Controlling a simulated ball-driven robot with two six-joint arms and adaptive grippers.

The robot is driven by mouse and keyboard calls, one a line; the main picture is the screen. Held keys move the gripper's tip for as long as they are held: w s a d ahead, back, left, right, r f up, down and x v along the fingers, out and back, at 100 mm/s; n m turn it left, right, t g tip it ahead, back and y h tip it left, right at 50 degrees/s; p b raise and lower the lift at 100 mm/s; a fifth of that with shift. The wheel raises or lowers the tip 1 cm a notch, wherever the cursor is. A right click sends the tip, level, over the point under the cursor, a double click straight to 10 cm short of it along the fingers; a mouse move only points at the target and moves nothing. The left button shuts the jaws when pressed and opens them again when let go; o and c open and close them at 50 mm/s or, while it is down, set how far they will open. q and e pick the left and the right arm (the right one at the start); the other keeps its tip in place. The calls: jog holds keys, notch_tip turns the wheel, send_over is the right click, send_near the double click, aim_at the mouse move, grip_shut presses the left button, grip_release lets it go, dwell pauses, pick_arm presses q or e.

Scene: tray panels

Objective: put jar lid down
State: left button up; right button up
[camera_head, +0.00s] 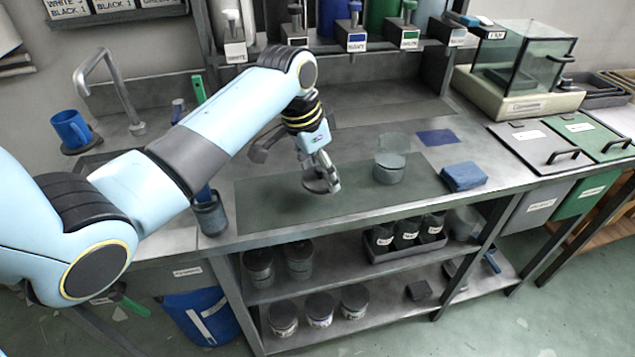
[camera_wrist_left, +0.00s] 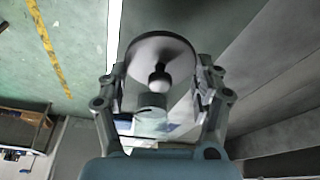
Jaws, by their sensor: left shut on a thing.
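A dark round jar lid (camera_head: 316,184) with a small knob is between the fingers of my left gripper (camera_head: 325,170), which is shut on it. The lid is above the dark green mat (camera_head: 275,205) on the bench; I cannot tell whether it touches the mat. In the left wrist view the lid's disc (camera_wrist_left: 160,52) and knob show between the fingers (camera_wrist_left: 160,95). A clear glass jar (camera_head: 390,165) with grey contents stands on the mat to the right of the gripper, apart from it. My right gripper is out of view.
A blue sponge-like block (camera_head: 463,176) lies right of the jar, with a blue square (camera_head: 437,137) behind. A dark cup with tools (camera_head: 210,215) stands at the left. A blue mug (camera_head: 70,130) is near the tap. The mat's left half is clear.

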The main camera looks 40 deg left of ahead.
aim_at(315, 177)
pick_arm(q)
jog(key=shift+a+f, duration=0.2)
jog(key=shift+a, duration=0.15)
jog(key=shift+f, duration=0.3)
notch_tip(315, 177, down, 3)
jog(key=shift+r, duration=0.15)
jog(key=shift+f, duration=0.4)
jog(key=shift+f, duration=0.1)
jog(key=o, duration=0.9)
jog(key=shift+o, duration=0.2)
jog(key=v, duration=1.2)
jog(key=shift+a+p, duration=0.1)
jog(key=shift+p, duration=0.3)
